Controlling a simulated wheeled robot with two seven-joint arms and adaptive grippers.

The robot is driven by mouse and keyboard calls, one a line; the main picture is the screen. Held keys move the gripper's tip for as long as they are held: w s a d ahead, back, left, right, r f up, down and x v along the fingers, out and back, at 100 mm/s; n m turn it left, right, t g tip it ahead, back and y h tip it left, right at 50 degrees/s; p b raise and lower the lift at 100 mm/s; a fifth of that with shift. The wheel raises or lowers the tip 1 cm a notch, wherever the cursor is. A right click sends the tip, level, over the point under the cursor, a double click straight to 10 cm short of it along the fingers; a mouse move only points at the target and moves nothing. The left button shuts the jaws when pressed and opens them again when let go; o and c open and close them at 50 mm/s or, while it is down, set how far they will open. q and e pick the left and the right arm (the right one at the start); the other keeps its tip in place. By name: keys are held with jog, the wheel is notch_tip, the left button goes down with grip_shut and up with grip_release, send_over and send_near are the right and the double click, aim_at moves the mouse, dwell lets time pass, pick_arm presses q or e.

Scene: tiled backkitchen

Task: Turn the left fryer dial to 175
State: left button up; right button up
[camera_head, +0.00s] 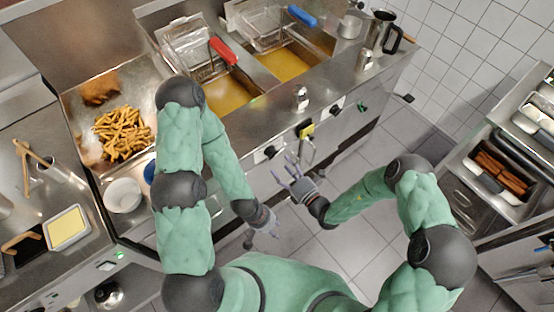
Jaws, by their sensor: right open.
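The left fryer dial (268,153) is a dark knob on the steel front panel below the fryer. Its setting is too small to read. A similar right dial (337,110) sits farther along the panel. My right gripper (285,174) is open and empty, with its fingers spread toward the panel. It is just below and right of the left dial and appears apart from it. My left gripper (272,231) hangs lower, in front of the counter, away from the dials. Its finger opening is unclear, and I see nothing in it.
A yellow item (306,131) is on the panel between the dials. Fries (123,132) lie in a steel tray at left. Open tiled floor (345,228) lies between my arms.

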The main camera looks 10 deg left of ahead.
jog(key=v, duration=0.5)
jog(key=shift+s+d, duration=0.25)
dwell(0.3)
